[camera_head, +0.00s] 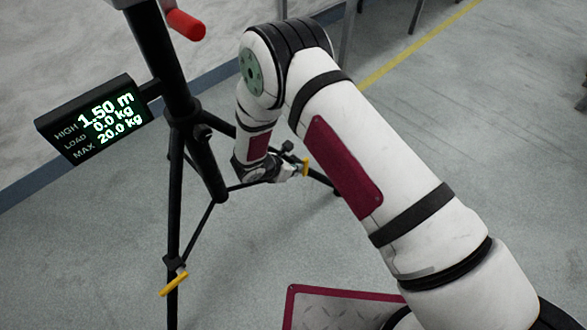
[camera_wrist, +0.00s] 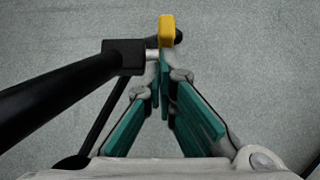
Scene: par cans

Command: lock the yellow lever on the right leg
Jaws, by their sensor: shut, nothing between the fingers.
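In the wrist view the lever (camera_wrist: 166,31) is at top centre, beside a black clamp block (camera_wrist: 124,56) on the black leg (camera_wrist: 50,98). My gripper (camera_wrist: 162,72) has its teal-padded fingers together at the tips with nothing between them. The tips are right by the lever's near side; I cannot tell whether they touch it. In the head view my gripper (camera_head: 291,171) is small and partly hidden by my wrist.
The black tripod stand (camera_head: 178,110) has a red handle (camera_head: 185,24) and a display (camera_head: 97,118) reading 1.50 m, 0.0 kg, max 20.0 kg. Another yellow lever (camera_head: 174,284) is on the front leg. A metal plate with a red rim (camera_head: 345,292) is at the bottom.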

